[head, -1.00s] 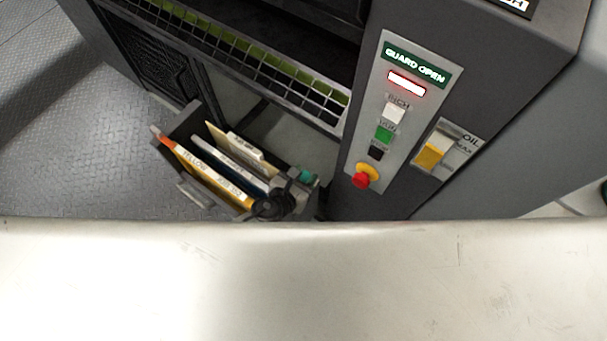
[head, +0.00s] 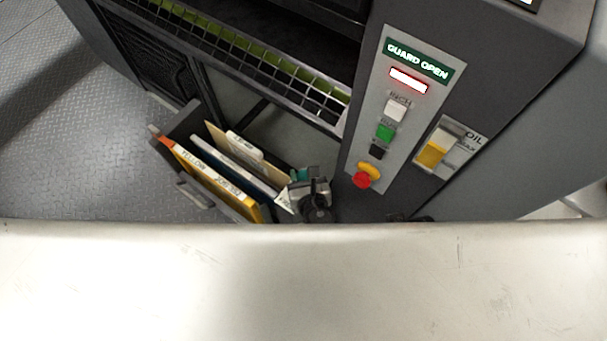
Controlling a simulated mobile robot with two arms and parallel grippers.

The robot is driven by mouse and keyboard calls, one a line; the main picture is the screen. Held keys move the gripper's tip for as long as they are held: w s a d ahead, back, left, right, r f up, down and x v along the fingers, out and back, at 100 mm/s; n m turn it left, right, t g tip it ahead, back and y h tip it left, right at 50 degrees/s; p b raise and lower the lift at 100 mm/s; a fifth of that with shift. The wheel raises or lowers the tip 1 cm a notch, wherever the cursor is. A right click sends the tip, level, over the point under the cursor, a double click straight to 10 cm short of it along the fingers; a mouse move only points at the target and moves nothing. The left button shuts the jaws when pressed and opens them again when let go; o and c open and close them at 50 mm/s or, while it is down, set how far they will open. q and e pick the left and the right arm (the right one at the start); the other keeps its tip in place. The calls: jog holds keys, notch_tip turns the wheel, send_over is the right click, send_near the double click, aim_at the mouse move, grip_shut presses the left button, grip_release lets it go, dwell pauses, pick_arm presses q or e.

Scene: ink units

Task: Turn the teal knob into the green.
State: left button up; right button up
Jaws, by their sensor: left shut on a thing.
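The teal knob (head: 297,174) shows only as a small teal patch beside my left gripper, at the right end of an open file bin. My left gripper (head: 309,188) is shut on the knob, and its grey and black body hides most of it. A pale corner with small dark marks (head: 285,204) shows just left of the gripper. I cannot read a green zone or the knob's pointer. My right gripper is not in view.
The dark bin (head: 190,120) holds several folders, including a yellow one (head: 215,183). The machine's control panel (head: 362,150), right of the knob, has a lit "GUARD OPEN" sign (head: 418,60) and a red stop button (head: 362,180). A pale surface (head: 300,280) fills the foreground.

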pick_arm(q)
jog(key=shift+n+y, duration=0.4)
jog(key=shift+y, duration=0.1)
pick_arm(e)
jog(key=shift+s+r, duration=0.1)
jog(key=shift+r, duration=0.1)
pick_arm(q)
jog(key=o, duration=0.9)
jog(key=shift+o, duration=0.2)
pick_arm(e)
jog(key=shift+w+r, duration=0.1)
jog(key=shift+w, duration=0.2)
pick_arm(q)
jog(key=shift+s, duration=0.1)
jog(key=p+v, duration=0.2)
jog(key=v, duration=0.8)
jog(key=shift+s+r, duration=0.2)
jog(key=shift+s, duration=0.05)
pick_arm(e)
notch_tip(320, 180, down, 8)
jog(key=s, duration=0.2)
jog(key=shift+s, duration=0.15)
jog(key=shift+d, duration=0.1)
